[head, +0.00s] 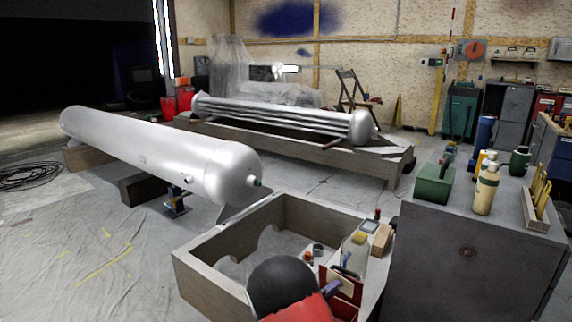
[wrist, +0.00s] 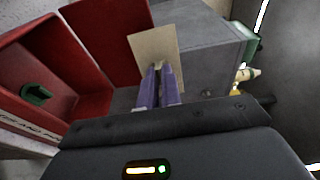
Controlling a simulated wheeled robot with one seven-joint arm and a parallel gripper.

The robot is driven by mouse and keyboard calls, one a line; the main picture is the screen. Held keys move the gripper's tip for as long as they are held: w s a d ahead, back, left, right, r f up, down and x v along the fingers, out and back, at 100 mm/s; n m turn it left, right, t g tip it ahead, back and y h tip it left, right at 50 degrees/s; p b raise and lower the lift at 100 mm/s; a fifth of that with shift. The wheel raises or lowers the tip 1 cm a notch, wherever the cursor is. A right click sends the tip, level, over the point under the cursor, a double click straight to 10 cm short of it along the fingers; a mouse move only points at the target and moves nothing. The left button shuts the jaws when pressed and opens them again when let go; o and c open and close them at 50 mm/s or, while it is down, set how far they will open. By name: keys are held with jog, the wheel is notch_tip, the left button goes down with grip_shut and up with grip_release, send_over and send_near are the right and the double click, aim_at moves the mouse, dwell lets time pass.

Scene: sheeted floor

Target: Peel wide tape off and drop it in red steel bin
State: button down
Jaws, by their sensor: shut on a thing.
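My gripper (wrist: 158,68) has purple fingers, shut on a flat tan rectangular piece, seemingly the wide tape (wrist: 152,42). The piece stands up from the fingertips, clear of any surface as far as I can tell. The red steel bin (wrist: 108,35) shows at the left of the wrist view, open, with white lettering on its near edge. The tan piece is just right of the bin's red wall. In the head view, my gripper (head: 331,289) and the tan piece (head: 341,281) are in front of a red panel, likely the bin (head: 353,272). My arm hides much there.
A small dark green thing (wrist: 37,94) shows inside the bin. A wooden-walled box (head: 215,250) stands ahead, with bottles on its right side. A grey cabinet (head: 465,255) is at the right. A long white cylinder (head: 150,150) lies on blocks at the left.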

notch_tip(320, 180, down, 5)
jog(key=b, duration=0.3)
jog(key=shift+r+b, duration=0.15)
jog(key=shift+b, duration=0.15)
jog(key=c, duration=1.5)
grip_release()
jog(key=v, duration=0.8)
jog(key=shift+d, duration=0.1)
